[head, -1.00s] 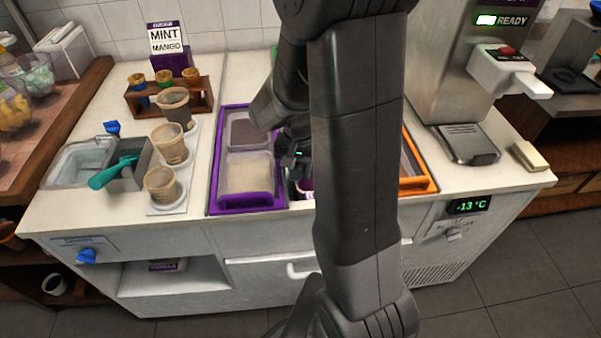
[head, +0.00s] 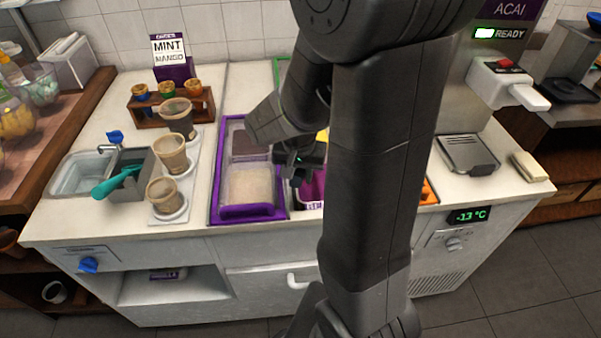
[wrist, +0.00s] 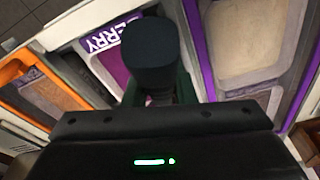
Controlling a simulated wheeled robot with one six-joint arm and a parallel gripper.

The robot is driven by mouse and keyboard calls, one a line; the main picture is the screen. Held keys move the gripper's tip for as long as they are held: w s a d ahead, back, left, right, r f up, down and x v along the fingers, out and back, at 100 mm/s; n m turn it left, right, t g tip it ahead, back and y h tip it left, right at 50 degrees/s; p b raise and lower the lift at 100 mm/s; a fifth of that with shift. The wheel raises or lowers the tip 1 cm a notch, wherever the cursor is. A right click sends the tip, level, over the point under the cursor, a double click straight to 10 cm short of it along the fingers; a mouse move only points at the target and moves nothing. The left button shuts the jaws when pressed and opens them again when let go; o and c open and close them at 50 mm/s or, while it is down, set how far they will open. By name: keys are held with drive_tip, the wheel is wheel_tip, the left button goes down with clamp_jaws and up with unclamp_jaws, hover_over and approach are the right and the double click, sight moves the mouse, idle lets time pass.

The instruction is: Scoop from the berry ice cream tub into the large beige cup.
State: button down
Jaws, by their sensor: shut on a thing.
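My gripper (head: 303,165) is shut on a dark, rounded handle (wrist: 150,45), seen close up in the wrist view. The tool's far end is hidden. The berry ice cream tub (head: 312,188) shows as a magenta patch just below and right of my gripper, largely hidden by my arm. Its purple label (wrist: 112,62), partly reading "ERRY", shows beside the handle in the wrist view. Three cups stand in a row on a pale tray at left. The middle beige cup (head: 172,155) looks taller than the front beige cup (head: 163,195); the back cup (head: 176,115) looks darker.
A purple-framed compartment (head: 249,211) with two tubs lies between the cups and my gripper. A teal-handled tool (head: 118,183) rests in a grey bin by the sink (head: 80,178). An orange-edged compartment (wrist: 25,75) lies on the other side. A wooden rack (head: 170,110) stands behind the cups.

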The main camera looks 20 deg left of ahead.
drive_tip(key=shift+s+d+r+p, duration=0.15)
drive_tip(key=shift+s+r+p, duration=0.1)
drive_tip(key=shift+r+p, duration=0.5)
drive_tip(key=shift+s+d+r+p, duration=0.2)
drive_tip(key=shift+r+p, duration=0.3)
drive_tip(key=shift+r, duration=0.55)
drive_tip(key=shift+s+d+r+p, duration=0.1)
drive_tip(key=shift+s+r+p, duration=0.2)
drive_tip(key=shift+r+p, duration=0.45)
drive_tip(key=shift+r, duration=0.15)
